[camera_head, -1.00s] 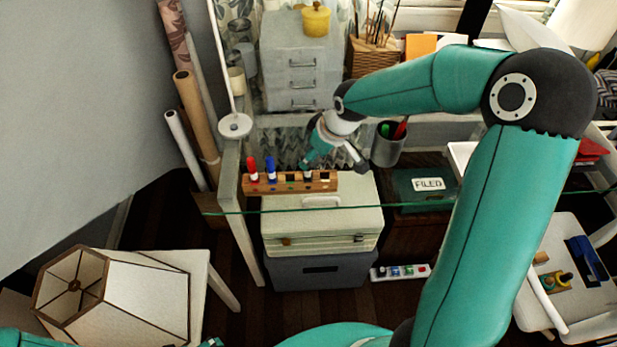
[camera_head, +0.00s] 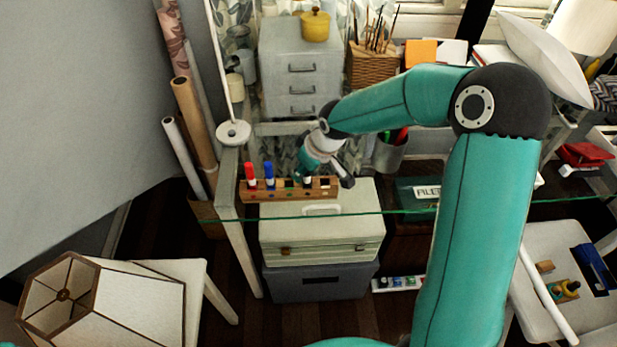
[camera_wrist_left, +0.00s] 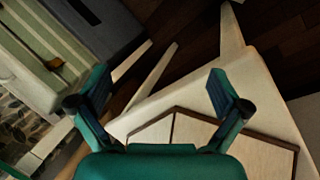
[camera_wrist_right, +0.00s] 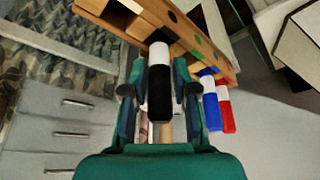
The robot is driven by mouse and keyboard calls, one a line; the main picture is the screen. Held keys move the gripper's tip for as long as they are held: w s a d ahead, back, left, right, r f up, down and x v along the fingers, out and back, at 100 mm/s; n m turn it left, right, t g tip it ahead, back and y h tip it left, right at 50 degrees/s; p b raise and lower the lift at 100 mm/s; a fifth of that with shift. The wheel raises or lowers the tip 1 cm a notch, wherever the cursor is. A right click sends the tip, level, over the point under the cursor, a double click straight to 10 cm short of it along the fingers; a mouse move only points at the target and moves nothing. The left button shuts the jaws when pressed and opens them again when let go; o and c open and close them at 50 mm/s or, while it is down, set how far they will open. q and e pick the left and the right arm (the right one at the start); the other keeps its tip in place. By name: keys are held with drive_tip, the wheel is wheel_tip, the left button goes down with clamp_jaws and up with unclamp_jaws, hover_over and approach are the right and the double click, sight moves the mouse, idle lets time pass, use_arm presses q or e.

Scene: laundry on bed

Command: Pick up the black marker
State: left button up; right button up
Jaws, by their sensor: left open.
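The black marker (camera_wrist_right: 160,88), with a black cap and white body, stands in a hole of the wooden rack (camera_wrist_right: 186,42) in the right wrist view. In the head view the rack (camera_head: 262,193) is on the glass desk, and the marker's white part (camera_head: 307,181) shows below my right gripper (camera_head: 325,177). In the right wrist view my right gripper (camera_wrist_right: 160,92) is open, with a finger on each side of the marker and gaps visible. My left gripper (camera_wrist_left: 157,92) is open and empty above a lampshade and white stool, far from the rack.
A red marker (camera_head: 250,175) and a blue marker (camera_head: 268,176) stand at the rack's left end. A pen cup (camera_head: 388,154) is right of my right gripper. Grey drawers (camera_head: 301,75) stand behind. A lampshade (camera_head: 110,305) is at lower left.

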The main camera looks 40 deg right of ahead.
clamp_jaws()
drive_tip(key=shift+r, duration=0.15)
